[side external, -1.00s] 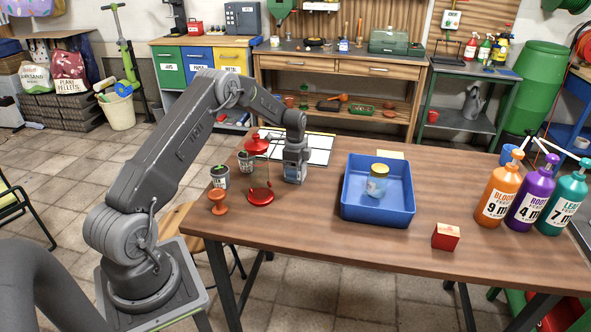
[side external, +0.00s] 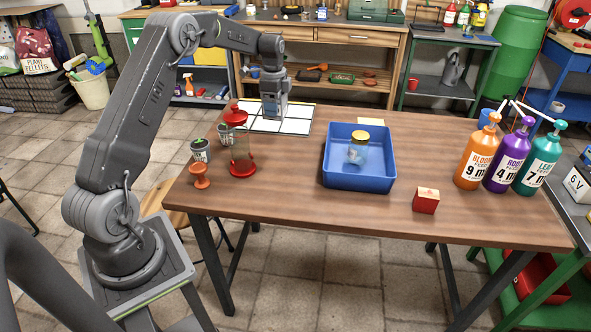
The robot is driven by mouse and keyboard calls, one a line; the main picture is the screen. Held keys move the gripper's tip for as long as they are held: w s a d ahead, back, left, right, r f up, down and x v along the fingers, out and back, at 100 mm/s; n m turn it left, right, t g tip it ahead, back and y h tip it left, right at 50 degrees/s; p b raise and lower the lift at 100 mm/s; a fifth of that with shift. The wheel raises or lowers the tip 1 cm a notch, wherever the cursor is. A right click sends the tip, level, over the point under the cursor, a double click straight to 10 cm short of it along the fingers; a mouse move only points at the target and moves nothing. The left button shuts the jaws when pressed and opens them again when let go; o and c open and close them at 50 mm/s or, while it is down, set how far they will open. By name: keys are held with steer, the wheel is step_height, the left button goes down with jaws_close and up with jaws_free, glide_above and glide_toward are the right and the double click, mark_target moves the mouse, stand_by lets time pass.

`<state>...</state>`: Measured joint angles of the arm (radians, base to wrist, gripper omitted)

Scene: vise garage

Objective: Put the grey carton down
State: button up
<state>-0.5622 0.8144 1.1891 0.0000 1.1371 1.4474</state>
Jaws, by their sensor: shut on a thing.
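My gripper (side external: 272,112) points down over the white gridded board (side external: 298,119) at the back left of the brown table. It is shut on a small grey thing, which I take to be the grey carton. The carton is hard to tell apart from my grey gripper at this size, and its lower edge is unclear. I cannot tell whether it touches the board or hangs just above it.
A blue bin (side external: 358,182) holding a jar (side external: 358,148) stands right. A red box (side external: 426,200) and pump bottles (side external: 478,155) stand farther right.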

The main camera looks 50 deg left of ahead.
step_height(320, 180, up, 4)
steer(key=shift+r, duration=0.15)
steer(key=s+d+n, duration=0.1)
steer(key=s+d, duration=1.1)
steer(key=d, duration=0.1)
steer(key=w+d+f, duration=0.2)
steer(key=d+f, duration=0.1)
steer(key=f, duration=0.1)
steer(key=w+d+f, duration=0.2)
steer(key=d+f, duration=0.1)
steer(key=f, duration=0.1)
steer(key=w+d+f, duration=0.2)
steer(key=d+f, duration=0.1)
steer(key=f, duration=0.1)
steer(key=shift+w+d+f, duration=0.1)
steer(key=shift+d+f, duration=0.1)
steer(key=shift+w+d+f, duration=0.15)
steer(key=shift+f, duration=1.95)
steer(key=shift+f, duration=0.1)
steer(key=o, duration=1.4)
steer(key=shift+f, duration=0.1)
